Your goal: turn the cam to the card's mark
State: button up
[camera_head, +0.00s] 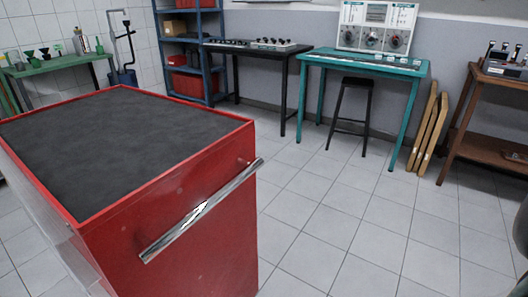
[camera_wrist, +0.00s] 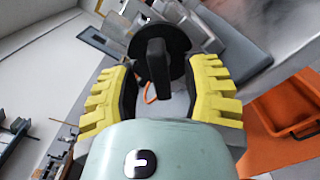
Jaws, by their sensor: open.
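My gripper (camera_wrist: 162,72) shows in the wrist view with its two yellow ridged fingers spread wide apart. It is open, with nothing clasped between the fingers. A black round part with an upright black bar (camera_wrist: 156,60) appears between and beyond the fingertips; I cannot tell what it is or how far off it lies. I cannot make out the cam or the card with its mark in either view. My gripper is not in the head view.
A red cabinet (camera_head: 190,190) with a bare dark top and a silver handle (camera_head: 203,212) stands close in front. Behind are a teal bench (camera_head: 362,64) with a dial panel (camera_head: 376,27), a black stool (camera_head: 352,105) and a brown bench (camera_head: 492,75). Tiled floor between is clear.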

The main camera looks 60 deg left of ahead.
jog(key=shift+x, duration=1.1)
grip_shut()
jog(key=shift+a, duration=0.1)
